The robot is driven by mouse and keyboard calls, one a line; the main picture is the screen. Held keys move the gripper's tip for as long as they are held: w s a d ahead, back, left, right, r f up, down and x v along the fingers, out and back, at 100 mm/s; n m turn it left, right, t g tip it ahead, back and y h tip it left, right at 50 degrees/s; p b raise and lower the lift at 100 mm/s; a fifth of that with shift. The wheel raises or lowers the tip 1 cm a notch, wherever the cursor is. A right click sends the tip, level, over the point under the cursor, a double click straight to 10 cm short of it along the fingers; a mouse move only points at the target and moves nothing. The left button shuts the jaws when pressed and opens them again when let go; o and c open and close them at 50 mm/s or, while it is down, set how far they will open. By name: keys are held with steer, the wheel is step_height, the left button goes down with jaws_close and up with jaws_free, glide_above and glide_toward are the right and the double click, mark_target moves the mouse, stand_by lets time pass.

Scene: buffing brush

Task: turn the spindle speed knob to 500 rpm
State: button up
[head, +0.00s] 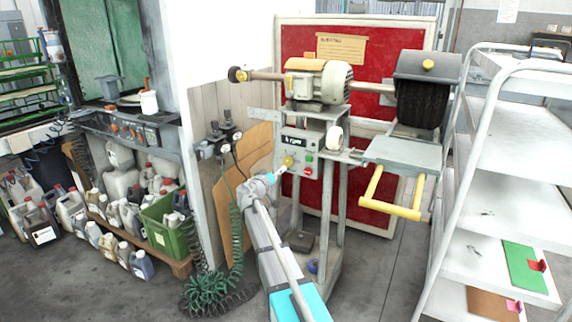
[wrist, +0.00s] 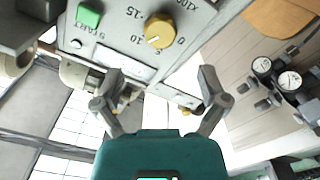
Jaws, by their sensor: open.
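The yellow spindle speed knob (wrist: 160,31) sits on the grey control panel (wrist: 112,28), near a scale with 0, 10, 15 and x100 printed. A pale mark on the knob's face lies toward its lower left in the wrist view; I cannot tell the exact reading. The knob also shows in the head view (head: 288,161). My gripper (wrist: 162,82) is open and empty. Its two fingers stand apart, below the knob in the wrist view and not around it. In the head view my gripper (head: 279,172) is just in front of the panel, below and left of the knob.
A green start button (wrist: 88,14) is left of the knob in the wrist view. A red button (head: 308,171) is on the panel's right side. The buffing brush (head: 420,101) and a yellow handle (head: 392,208) are to the right. Gauges (wrist: 288,80) hang on the wall nearby.

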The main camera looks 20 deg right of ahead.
mark_target(287, 163)
steer(key=x, duration=0.8)
steer(key=shift+w+d, duration=0.2)
steer(key=shift+d, duration=0.05)
